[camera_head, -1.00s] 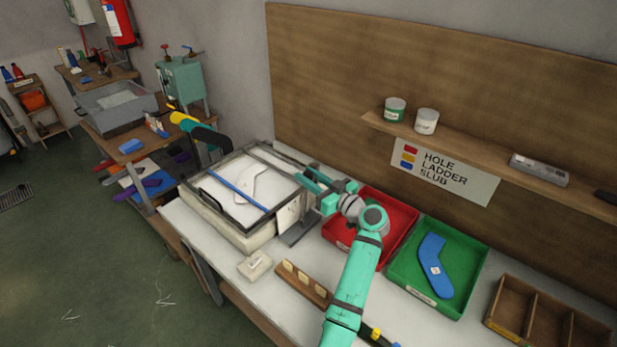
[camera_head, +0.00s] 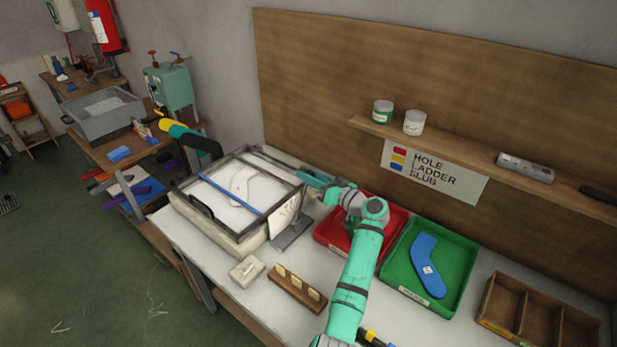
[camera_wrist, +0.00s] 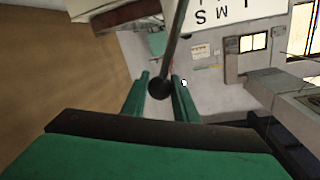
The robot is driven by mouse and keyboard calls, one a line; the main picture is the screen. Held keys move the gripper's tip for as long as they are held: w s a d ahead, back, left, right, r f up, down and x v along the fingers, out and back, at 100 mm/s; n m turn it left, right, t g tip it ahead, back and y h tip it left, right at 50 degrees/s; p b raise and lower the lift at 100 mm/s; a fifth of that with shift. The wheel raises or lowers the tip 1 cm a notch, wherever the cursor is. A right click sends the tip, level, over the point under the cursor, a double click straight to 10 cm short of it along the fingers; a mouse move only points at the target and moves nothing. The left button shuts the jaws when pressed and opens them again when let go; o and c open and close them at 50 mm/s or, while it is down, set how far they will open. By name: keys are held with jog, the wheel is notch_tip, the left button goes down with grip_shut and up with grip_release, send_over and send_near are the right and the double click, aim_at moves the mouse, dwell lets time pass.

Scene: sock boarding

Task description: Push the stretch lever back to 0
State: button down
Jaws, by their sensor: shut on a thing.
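The stretch lever (camera_wrist: 171,45) is a thin dark rod with a round black knob (camera_wrist: 159,88). In the wrist view the knob sits between the two green fingertips of my gripper (camera_wrist: 160,86), which is shut on it. In the head view my gripper (camera_head: 310,180) is at the right back corner of the black stretch frame (camera_head: 193,205), and the lever is hard to make out there. A white scale card (camera_wrist: 215,14) with the letters S, M and L stands beside the lever. The card also shows in the head view (camera_head: 285,212), its marks too small to read.
A red tray (camera_head: 327,238) lies under my arm, with a green tray (camera_head: 455,290) holding a blue sock shape (camera_head: 427,262) to its right. A wooden block rack (camera_head: 290,295) and a pale box (camera_head: 246,270) stand in front. A shelf (camera_head: 450,150) runs along the back board.

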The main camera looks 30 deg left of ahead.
jog(key=c, duration=1.4)
grip_release()
jog(key=shift+w+f, duration=0.1)
jog(key=shift+w, duration=0.1)
jog(key=shift+s, duration=0.1)
jog(key=d, duration=0.3)
jog(key=s+d, duration=0.1)
jog(key=d, duration=0.3)
jog(key=s+d, duration=0.1)
jog(key=d, duration=0.2)
jog(key=shift+d+r, duration=0.25)
jog(key=shift+d, duration=0.05)
jog(key=shift+w+d, duration=0.1)
